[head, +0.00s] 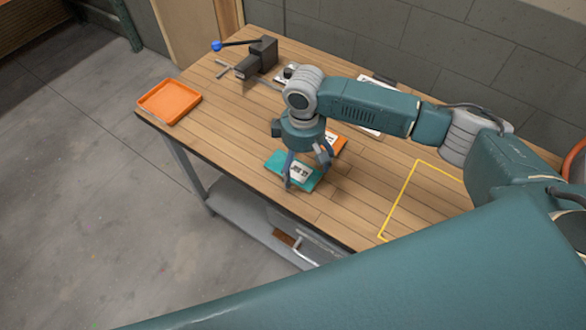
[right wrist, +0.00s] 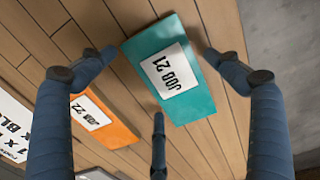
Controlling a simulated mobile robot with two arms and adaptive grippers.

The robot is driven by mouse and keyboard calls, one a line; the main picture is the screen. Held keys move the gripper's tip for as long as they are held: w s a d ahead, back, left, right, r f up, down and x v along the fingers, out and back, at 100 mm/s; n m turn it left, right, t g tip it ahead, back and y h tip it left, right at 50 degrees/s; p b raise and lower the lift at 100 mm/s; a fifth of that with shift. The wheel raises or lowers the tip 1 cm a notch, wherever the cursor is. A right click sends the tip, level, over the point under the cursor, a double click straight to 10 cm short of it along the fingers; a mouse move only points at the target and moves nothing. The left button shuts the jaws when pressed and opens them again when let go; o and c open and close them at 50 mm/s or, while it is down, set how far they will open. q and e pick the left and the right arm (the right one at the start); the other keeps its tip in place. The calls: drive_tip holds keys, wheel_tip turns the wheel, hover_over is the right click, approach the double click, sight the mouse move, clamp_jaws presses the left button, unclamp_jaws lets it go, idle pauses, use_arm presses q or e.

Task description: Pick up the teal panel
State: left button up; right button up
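The teal panel (head: 277,162) lies flat on the wooden workbench in the head view, partly hidden by my right gripper. In the right wrist view the teal panel (right wrist: 192,104) carries a white label reading "JOB 21". My right gripper (head: 307,172) points down over the panel. Its fingers are spread wide around the panel in the right wrist view (right wrist: 160,62), with nothing held between them. Whether a fingertip touches the panel, I cannot tell. My left gripper is not in view.
An orange panel (right wrist: 118,132) labelled "JOB 22" lies close beside the teal one, with a white sheet beyond it. The workbench (head: 225,150) also holds an orange tray (head: 168,102), a dark vise (head: 262,55) and a yellow outlined area (head: 400,198) that looks empty.

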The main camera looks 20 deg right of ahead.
drive_tip(key=c, duration=0.8)
drive_tip(key=shift+r, duration=0.15)
